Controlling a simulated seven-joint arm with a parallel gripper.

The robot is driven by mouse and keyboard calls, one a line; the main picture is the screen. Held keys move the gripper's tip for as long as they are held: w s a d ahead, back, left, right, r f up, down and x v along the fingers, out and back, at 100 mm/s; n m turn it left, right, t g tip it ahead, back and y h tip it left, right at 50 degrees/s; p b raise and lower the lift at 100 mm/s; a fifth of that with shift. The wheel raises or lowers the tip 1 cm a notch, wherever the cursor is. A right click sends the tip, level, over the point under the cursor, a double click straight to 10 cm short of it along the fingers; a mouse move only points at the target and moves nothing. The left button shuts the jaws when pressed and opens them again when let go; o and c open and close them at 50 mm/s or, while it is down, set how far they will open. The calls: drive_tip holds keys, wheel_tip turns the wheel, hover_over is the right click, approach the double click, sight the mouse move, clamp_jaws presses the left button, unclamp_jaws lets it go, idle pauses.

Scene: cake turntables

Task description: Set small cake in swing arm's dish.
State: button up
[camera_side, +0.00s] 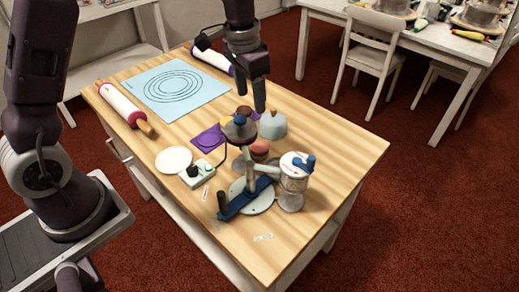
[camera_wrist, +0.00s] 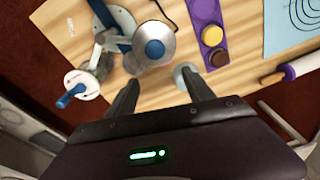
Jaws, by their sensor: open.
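My gripper (camera_side: 260,100) is open and points down above the far side of the turntable apparatus; it also shows in the wrist view (camera_wrist: 158,88) with nothing held between its fingers. In the wrist view a small yellow cake (camera_wrist: 211,35) and a small brown cake (camera_wrist: 218,57) sit on the purple strip (camera_wrist: 205,10). The swing-arm apparatus has a blue bar (camera_side: 246,199) on a pale round base, with a grey domed part (camera_wrist: 155,48) above. A reddish round piece (camera_side: 259,147) is low beside the post; I cannot tell whether it rests in a dish.
A pale blue rounded object (camera_side: 272,125) stands close below my gripper. A rolling pin (camera_side: 123,103) and light blue mat (camera_side: 174,88) lie farther back.

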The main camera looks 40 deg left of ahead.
drive_tip(key=g, duration=0.1)
hover_over(260, 146)
drive_tip(key=shift+m, duration=0.4)
drive_tip(key=f, duration=1.2)
drive_tip(key=shift+d, duration=0.2)
drive_tip(key=f, duration=0.8)
drive_tip(key=shift+a, duration=0.2)
drive_tip(key=shift+r, duration=0.1)
drive_tip(key=c, duration=1.2)
